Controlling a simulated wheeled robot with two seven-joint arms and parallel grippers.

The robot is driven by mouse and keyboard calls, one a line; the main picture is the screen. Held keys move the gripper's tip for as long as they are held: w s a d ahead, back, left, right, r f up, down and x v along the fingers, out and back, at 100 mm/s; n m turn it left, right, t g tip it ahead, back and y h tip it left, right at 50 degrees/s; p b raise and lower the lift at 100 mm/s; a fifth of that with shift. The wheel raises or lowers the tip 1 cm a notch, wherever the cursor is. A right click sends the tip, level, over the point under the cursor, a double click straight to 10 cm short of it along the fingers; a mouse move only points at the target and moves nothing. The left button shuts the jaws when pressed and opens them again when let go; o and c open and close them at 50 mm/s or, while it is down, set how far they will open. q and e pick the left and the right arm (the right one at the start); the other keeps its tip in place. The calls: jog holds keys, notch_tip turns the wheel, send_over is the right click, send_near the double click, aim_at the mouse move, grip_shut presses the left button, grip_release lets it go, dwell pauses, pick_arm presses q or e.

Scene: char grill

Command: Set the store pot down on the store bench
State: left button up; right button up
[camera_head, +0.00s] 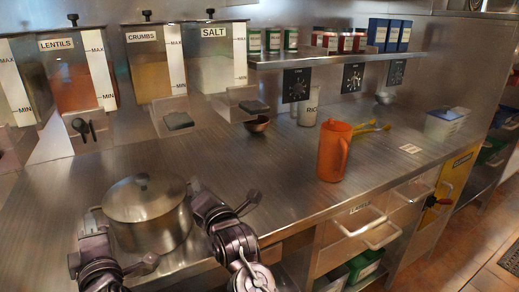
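The store pot (146,223) is a steel pot with a domed lid and a round knob, at the lower left. It looks level, at the front edge of the steel store bench (245,180); I cannot tell whether its base touches the bench. My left gripper (91,220) is at the pot's left side handle and appears shut on it. The fingertips are small and partly hidden by the handles and wrists.
Bins labelled lentils (72,75), crumbs (152,65) and salt (216,60) line the back. Bench between pot and jug is clear.

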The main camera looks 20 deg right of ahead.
pick_arm(q)
jog(key=v, duration=0.6)
pick_arm(e)
jog(key=shift+s, duration=0.1)
jog(key=s, duration=0.4)
jog(key=s+d, duration=0.1)
jog(key=s, duration=0.6)
jog(key=shift+s+d, duration=0.15)
jog(key=shift+s, duration=0.25)
pick_arm(q)
jog(key=shift+s, duration=0.1)
